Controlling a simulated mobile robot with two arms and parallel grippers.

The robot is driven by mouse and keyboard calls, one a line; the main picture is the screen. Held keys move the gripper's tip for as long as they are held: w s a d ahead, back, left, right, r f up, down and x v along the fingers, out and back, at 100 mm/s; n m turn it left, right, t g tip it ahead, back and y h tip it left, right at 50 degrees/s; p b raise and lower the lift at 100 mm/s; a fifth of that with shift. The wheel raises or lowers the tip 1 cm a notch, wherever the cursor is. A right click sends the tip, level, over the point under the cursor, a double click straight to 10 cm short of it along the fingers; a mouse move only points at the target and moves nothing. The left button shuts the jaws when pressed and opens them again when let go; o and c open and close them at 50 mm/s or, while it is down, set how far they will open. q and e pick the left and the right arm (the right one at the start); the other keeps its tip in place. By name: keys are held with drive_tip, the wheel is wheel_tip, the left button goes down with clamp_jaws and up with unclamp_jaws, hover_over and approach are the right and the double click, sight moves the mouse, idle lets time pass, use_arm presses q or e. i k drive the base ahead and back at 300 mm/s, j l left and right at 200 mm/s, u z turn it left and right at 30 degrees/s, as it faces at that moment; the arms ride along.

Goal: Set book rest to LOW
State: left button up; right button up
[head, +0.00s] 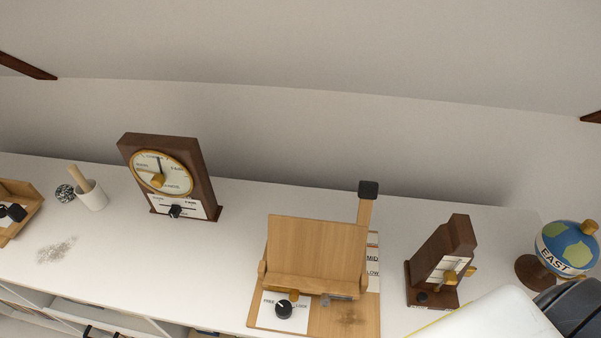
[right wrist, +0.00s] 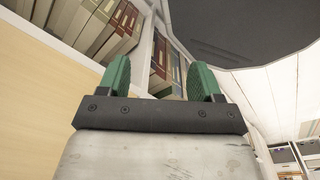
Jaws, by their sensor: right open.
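The wooden book rest (head: 317,248) stands on its base at the front middle of the desk in the head view, its panel tilted back. A wooden lever with a black tip (head: 368,189) sticks up behind its right side. A scale on the right reads MID (head: 372,258) and LOW (head: 372,273); any mark above is hidden or unreadable. A black knob (head: 284,309) sits on a plate with FREE at its left and a less legible word at its right. My right gripper (right wrist: 160,80), with green fingertips, is open and empty in the right wrist view. My left gripper is not in view.
A brown dial clock (head: 160,175) stands left of the rest. A dark wooden device (head: 441,262) and a globe (head: 568,245) stand to the right. Shelved books (right wrist: 105,25) show in the wrist view.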

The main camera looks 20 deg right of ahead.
sight(314, 257)
drive_tip(key=z, duration=0.8)
